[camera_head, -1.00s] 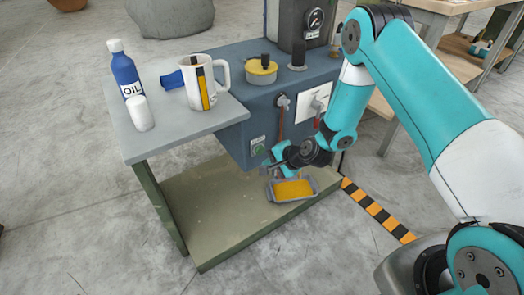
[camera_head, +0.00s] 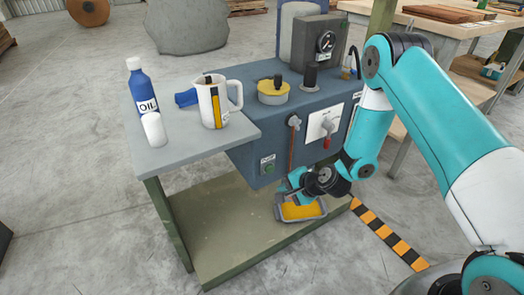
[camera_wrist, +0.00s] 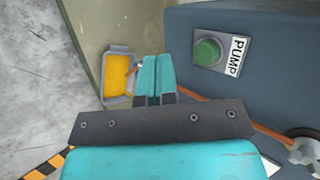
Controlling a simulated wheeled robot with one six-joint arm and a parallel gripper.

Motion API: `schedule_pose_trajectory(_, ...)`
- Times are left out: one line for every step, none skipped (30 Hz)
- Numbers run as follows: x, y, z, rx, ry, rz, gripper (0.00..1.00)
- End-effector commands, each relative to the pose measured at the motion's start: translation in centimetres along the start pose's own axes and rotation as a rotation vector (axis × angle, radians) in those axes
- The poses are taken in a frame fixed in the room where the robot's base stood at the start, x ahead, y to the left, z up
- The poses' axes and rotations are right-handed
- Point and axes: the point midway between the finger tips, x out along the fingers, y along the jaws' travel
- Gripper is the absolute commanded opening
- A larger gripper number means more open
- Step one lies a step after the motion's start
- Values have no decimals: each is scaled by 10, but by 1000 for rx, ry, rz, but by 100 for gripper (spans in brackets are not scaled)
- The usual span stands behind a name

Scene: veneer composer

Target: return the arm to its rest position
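My gripper (camera_head: 286,186) is low in front of the blue machine's front panel (camera_head: 247,165), above the yellow-filled tray and beside the green pump button. In the wrist view my gripper (camera_wrist: 156,60) shows two teal fingers side by side, pressed together with nothing seen between them. The tray (camera_wrist: 106,75) lies below and to the left of the fingers there, apart from them as far as I can tell. The PUMP button (camera_wrist: 207,52) is to their right. My arm reaches in from the right of the head view, bent down at the elbow.
A grey side shelf (camera_head: 180,149) holds a blue oil bottle (camera_head: 144,88), a white cylinder (camera_head: 153,130) and a measuring jug (camera_head: 213,103). A yellow-lidded filler (camera_head: 273,91) and a gauge (camera_head: 326,42) are on the machine. A striped floor strip (camera_head: 392,238) runs at right.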

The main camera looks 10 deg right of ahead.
Motion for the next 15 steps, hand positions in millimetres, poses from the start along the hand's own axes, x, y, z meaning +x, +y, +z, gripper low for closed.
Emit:
schedule_pose_trajectory(0, 0, 0, 0, 0, 0, 0)
schedule_pose_trajectory(0, 0, 0, 0, 0, 0, 0)
schedule_pose_trajectory(0, -1, 0, -3, -1, 0, 0)
schedule_pose_trajectory(-1, -3, 1, -9, -4, 0, 0)
schedule_pose_trajectory(-3, -6, 3, -19, -10, 1, 0)
schedule_pose_trajectory(-6, -13, 6, -42, -21, 4, 0)
schedule_pose_trajectory(-10, -20, 9, -66, -33, 6, 0)
schedule_pose_trajectory(-15, -29, 13, -96, -48, 9, 0)
schedule_pose_trajectory(-23, -42, 21, -146, -74, 16, 0)
schedule_pose_trajectory(-30, -53, 29, -190, -97, 23, 0)
schedule_pose_trajectory(-39, -65, 37, -239, -120, 30, 0)
schedule_pose_trajectory(-53, -79, 49, -310, -154, 43, 0)
schedule_pose_trajectory(-64, -89, 59, -365, -181, 53, 0)
schedule_pose_trajectory(-76, -98, 68, -420, -207, 64, 0)
schedule_pose_trajectory(-91, -108, 82, -494, -240, 79, 0)
